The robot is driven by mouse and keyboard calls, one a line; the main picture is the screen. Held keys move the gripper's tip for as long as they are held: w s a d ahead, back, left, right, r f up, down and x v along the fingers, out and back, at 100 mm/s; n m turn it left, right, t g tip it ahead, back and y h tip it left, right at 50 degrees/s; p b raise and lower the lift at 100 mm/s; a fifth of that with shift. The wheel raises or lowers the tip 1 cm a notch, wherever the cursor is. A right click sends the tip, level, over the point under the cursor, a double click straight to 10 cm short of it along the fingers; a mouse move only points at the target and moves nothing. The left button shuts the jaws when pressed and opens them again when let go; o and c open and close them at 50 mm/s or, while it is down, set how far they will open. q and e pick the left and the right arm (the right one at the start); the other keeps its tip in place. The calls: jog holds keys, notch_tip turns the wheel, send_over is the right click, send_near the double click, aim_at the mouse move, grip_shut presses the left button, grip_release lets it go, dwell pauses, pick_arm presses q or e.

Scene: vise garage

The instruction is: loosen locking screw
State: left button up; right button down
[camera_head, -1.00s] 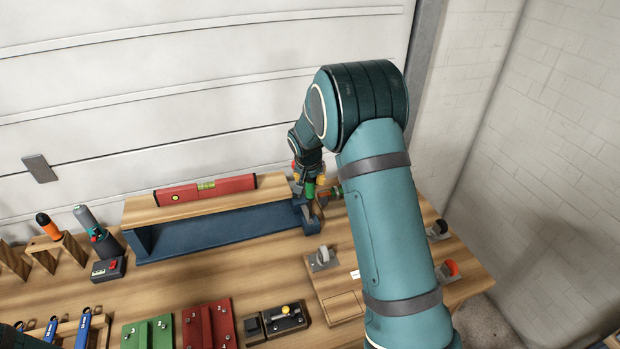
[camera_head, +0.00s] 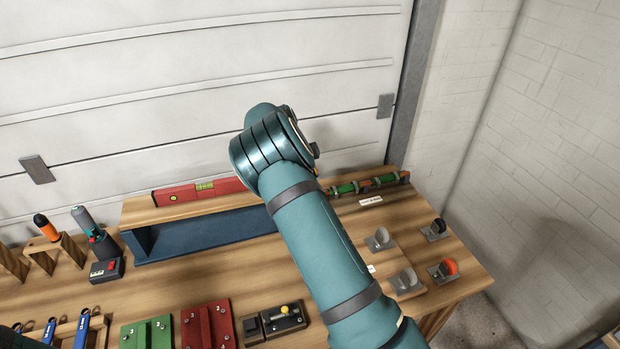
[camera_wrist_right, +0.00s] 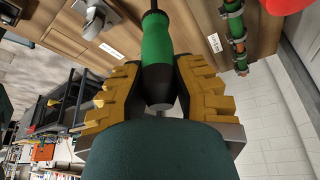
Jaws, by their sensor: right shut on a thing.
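A green-handled tool (camera_wrist_right: 157,50) with black bands, like a screwdriver, is between the yellow-and-grey fingers of my right gripper (camera_wrist_right: 157,80) in the right wrist view. The gripper is shut on its handle; the far end runs out of the top of the picture. In the head view my right arm hides this gripper and the tool. A long blue metal body (camera_head: 205,235) with a wooden top (camera_head: 140,211) stands along the back of the bench; my arm covers its right end. I cannot make out the locking screw. My left gripper is not visible.
A red spirit level (camera_head: 180,194) lies on the wooden top. A green-and-orange rod-like item (camera_head: 347,188) lies at the back right; it also shows in the right wrist view (camera_wrist_right: 234,28). Grey round-topped holders (camera_head: 380,240) stand at right. Red (camera_head: 208,325) and green blocks (camera_head: 147,334) stand in front.

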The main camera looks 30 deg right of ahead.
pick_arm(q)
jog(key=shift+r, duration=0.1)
pick_arm(e)
jog(key=shift+r, duration=0.1)
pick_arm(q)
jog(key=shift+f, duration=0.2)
pick_arm(e)
jog(key=shift+f, duration=0.45)
dwell(0.3)
